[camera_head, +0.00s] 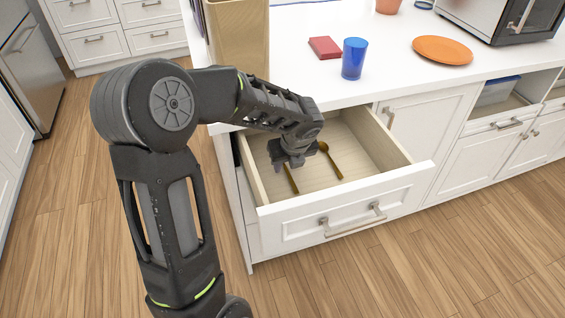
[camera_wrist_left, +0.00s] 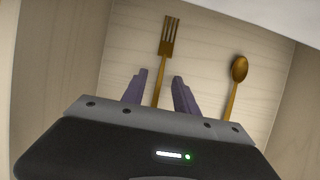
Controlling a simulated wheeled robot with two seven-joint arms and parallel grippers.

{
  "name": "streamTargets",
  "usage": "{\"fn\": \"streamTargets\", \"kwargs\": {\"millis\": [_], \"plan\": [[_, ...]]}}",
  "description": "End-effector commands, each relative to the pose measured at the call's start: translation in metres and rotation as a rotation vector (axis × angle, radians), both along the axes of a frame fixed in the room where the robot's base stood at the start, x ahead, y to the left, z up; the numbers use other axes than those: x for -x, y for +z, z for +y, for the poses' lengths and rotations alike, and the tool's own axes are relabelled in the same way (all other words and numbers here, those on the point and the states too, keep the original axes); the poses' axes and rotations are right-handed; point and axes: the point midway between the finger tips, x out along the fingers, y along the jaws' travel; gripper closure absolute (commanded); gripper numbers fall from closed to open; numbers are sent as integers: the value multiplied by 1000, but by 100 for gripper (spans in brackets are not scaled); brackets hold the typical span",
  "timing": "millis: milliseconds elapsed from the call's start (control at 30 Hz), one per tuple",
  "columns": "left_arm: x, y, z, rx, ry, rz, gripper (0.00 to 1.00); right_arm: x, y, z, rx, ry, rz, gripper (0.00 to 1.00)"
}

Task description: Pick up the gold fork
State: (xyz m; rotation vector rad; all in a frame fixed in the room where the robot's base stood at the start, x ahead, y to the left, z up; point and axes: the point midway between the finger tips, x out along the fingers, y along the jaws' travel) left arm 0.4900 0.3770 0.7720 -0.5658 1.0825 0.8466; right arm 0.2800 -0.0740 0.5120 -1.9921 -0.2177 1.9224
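The gold fork (camera_wrist_left: 163,62) lies in the open drawer (camera_head: 375,165). In the left wrist view its tines point up the picture and its handle runs between my left gripper's two purple fingers (camera_wrist_left: 159,95). The fingers stand apart, with a gap on each side of the handle. In the head view my left gripper (camera_head: 281,166) is down inside the drawer at its left part, and only the lower part of the fork's handle (camera_head: 292,181) shows below it. The right gripper is not in view.
A gold spoon (camera_head: 331,160) lies in the drawer, right of the fork. The drawer walls surround the gripper. The white counter above holds a blue cup (camera_head: 354,59), a red block-like item (camera_head: 325,47) and an orange plate (camera_head: 442,50). A wooden box (camera_head: 240,35) stands left.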

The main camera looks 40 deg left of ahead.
Motion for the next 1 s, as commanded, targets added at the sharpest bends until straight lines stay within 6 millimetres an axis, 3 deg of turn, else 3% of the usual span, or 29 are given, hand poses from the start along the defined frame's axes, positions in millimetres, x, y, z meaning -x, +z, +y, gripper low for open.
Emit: {"fn": "streamTargets", "kwargs": {"millis": [933, 1000], "plan": [[-1, -6, 1, 1, 0, -1, 65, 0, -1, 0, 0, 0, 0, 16], [-1, -6, 1, 1, 0, -1, 70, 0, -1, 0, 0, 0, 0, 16]]}}
